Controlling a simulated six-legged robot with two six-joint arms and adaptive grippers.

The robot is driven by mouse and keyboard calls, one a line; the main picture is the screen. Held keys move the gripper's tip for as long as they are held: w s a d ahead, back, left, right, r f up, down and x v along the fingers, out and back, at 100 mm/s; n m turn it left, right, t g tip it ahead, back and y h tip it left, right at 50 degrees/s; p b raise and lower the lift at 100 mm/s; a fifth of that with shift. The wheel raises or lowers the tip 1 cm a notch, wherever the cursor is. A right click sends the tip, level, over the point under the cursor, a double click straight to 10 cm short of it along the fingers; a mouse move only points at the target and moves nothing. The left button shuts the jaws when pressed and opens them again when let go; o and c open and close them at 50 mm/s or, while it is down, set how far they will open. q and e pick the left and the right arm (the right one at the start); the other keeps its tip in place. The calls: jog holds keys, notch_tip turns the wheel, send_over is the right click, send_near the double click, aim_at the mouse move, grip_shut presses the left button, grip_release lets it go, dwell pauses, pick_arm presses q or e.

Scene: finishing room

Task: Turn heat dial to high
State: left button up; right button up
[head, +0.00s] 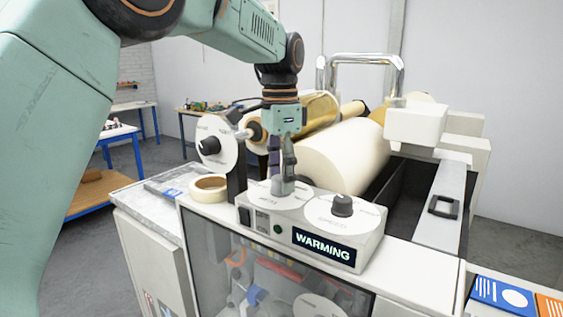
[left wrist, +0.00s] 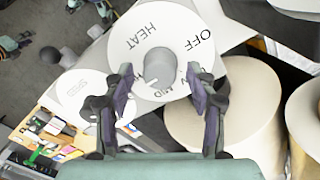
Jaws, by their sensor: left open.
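The heat dial (left wrist: 150,28) is a white disc marked HEAT, OFF and MID in the left wrist view, with other lettering partly hidden. Its grey round knob (left wrist: 159,63) stands at the centre, between my open fingers. A pale pointer shows at the knob's lower left. My right gripper is not in view.
The control box (head: 270,239) has a lit WARMING display (head: 323,247) and a second dial (head: 343,206) at right. An upright white dial (head: 217,147) and a tape roll (head: 209,188) stand to the left. A large white roll (head: 343,158) lies close behind the gripper.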

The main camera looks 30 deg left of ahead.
aim_at(281, 176)
pick_arm(q)
notch_tip(281, 176, up, 12)
jog(key=shift+w+f, duration=0.15)
jog(key=shift+w, duration=0.15)
jog(key=shift+s+a, duration=0.1)
dwell(0.5)
